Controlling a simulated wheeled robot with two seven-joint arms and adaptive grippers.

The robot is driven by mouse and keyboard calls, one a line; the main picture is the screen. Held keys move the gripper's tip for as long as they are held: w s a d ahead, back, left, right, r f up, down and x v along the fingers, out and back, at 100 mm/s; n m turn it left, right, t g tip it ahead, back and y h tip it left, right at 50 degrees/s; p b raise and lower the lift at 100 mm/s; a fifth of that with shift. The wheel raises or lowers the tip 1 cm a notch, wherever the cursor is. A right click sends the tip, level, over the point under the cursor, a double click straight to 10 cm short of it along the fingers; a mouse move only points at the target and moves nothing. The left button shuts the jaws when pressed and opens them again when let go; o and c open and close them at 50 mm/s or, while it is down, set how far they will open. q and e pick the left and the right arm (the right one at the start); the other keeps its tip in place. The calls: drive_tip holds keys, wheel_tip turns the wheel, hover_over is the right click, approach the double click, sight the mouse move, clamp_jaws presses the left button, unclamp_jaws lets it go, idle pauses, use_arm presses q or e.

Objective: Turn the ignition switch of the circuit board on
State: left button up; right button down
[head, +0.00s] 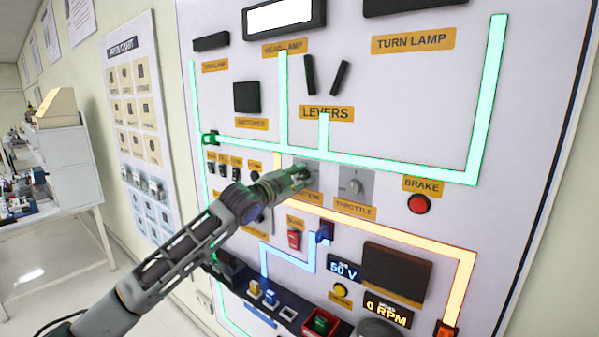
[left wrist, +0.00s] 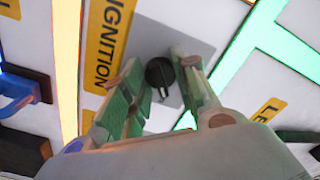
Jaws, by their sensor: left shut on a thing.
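The ignition switch is a round black knob (left wrist: 160,73) on a grey plate (left wrist: 190,40), beside the yellow IGNITION label (left wrist: 108,45). In the head view my left gripper (head: 300,177) reaches it from the lower left and covers the knob and most of its plate. In the left wrist view the green-padded fingers of my left gripper (left wrist: 163,88) stand on both sides of the knob, shut on it. The knob's exact angle is hard to tell. My right gripper is out of view.
The throttle knob (head: 354,186) sits right of the ignition, then the red brake button (head: 418,204). Levers (head: 325,76) stick out above. A blue switch (head: 325,232) and red switch (head: 294,240) are below. Displays read 50 V (head: 343,269) and 0 RPM (head: 387,309).

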use_arm(q)
drive_tip(key=shift+m+p, duration=0.6)
drive_tip(key=shift+m, duration=0.2)
drive_tip(key=o, duration=1.1)
drive_tip(key=shift+c, duration=0.2)
drive_tip(key=v, duration=1.2)
